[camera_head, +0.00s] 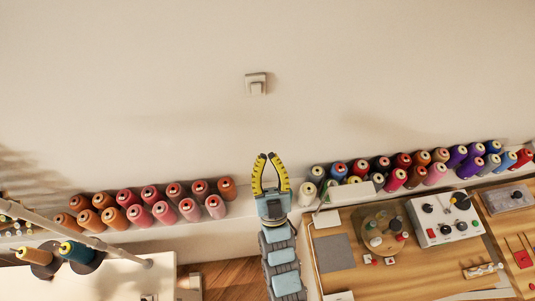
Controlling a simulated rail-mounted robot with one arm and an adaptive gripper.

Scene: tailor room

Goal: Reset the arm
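My gripper (269,160) is at the middle of the head view, with yellow and dark fingers pointing up toward the wall. The fingers bow outward and their tips are a small gap apart. Nothing shows between them. My arm (281,261) reaches up from the bottom edge, with light blue and grey links. The gripper is between two groups of thread spools and appears clear of both.
Red and orange spools (162,213) stand on a ledge at left; mixed-colour spools (395,179) stand at right. A wooden table (340,281) holds a white control box (443,232). A white table (95,285) with a spool stand is at left. The wall (380,60) has a switch (256,84).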

